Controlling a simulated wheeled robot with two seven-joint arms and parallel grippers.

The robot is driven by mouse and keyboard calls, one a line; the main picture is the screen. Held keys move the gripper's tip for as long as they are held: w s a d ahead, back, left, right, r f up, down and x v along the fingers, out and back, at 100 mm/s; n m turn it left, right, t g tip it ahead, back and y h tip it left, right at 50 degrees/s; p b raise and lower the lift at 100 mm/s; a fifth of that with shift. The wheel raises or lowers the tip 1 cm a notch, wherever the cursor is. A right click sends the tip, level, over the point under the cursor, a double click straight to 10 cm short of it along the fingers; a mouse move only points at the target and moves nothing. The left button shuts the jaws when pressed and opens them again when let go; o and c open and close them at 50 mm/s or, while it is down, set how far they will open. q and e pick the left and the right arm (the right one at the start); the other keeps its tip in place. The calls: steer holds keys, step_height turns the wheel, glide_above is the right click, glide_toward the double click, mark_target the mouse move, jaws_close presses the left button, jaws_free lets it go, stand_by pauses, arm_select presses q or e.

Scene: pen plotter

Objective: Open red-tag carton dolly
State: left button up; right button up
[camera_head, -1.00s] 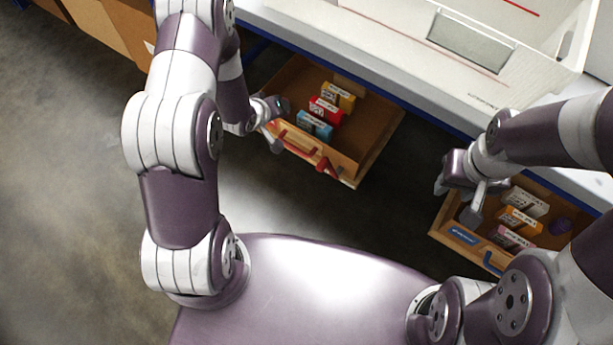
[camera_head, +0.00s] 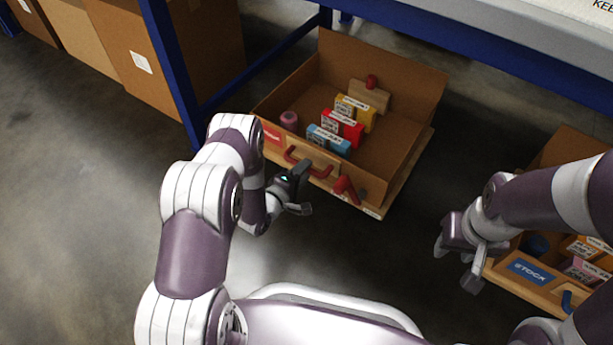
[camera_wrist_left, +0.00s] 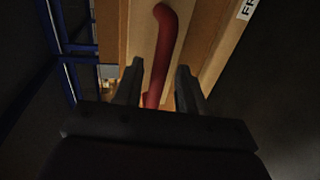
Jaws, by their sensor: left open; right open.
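The red-tag carton dolly is an open cardboard carton (camera_head: 420,85) on a wooden base, with a red tag (camera_head: 272,134) on its front. A red bar handle (camera_head: 310,164) and a red lever (camera_head: 345,188) are on the front board. My left gripper (camera_head: 303,192) is open in front of the handle. In the left wrist view, the red handle (camera_wrist_left: 164,50) runs down between the open fingers; contact cannot be told. My right gripper (camera_head: 457,262) is open and empty, left of the blue-tag carton.
Small labelled boxes, blue (camera_head: 328,140), red (camera_head: 342,125) and yellow (camera_head: 356,110), stand in the carton. A blue-tag carton (camera_head: 528,272) is at the lower right. A blue table leg (camera_head: 170,75) rises behind left. The floor in front is clear.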

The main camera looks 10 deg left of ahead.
arm_select(q)
steer(key=shift+b+x, duration=0.3)
steer(key=shift+x, duration=0.7)
arm_select(e)
steer(key=shift+f, duration=0.65)
arm_select(q)
jaws_close()
steer(key=shift+s, duration=0.1)
arm_select(e)
steer(key=shift+r, duration=0.1)
